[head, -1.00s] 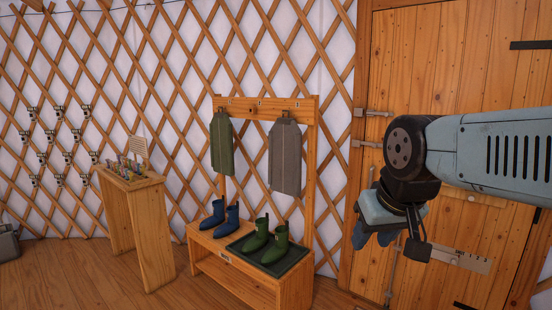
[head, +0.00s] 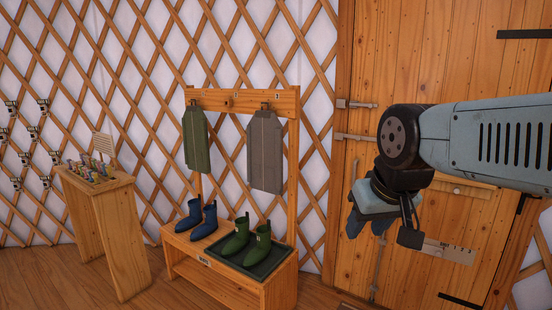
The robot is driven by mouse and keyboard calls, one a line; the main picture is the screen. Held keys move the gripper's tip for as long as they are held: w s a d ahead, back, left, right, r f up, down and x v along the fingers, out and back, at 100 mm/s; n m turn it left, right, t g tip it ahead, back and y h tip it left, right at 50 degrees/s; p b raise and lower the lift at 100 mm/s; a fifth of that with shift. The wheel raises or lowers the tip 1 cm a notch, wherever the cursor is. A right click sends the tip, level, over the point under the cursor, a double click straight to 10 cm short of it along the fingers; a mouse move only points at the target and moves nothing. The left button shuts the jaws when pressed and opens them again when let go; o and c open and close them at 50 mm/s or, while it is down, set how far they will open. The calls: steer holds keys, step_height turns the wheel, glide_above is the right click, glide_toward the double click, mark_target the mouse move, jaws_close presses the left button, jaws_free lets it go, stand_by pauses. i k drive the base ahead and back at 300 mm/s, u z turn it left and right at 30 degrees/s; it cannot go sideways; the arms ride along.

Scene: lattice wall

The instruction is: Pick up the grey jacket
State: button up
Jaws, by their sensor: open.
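The grey jacket (head: 265,153) hangs flat from a peg on the right part of the wooden coat rack (head: 217,101). A green jacket (head: 195,140) hangs to its left on the same rack. My gripper (head: 368,228) is to the right of the grey jacket in the picture, pointing down in front of the wooden door. It is open and apart from both jackets. Its fingertips are small and partly hidden by the wrist.
Below the jackets is a bench (head: 215,281) with blue boots (head: 196,217) and a dark tray (head: 277,264) holding green boots (head: 248,240). A small wooden stand (head: 108,240) is at the left. The wooden door (head: 420,60) is behind my arm. Some floor shows between stand and bench.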

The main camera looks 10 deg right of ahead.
mark_target(264, 130)
steer(key=z, duration=0.05)
steer(key=k, duration=0.75)
steer(key=u, duration=0.25)
steer(key=i, duration=2.8)
steer(key=u, duration=0.1)
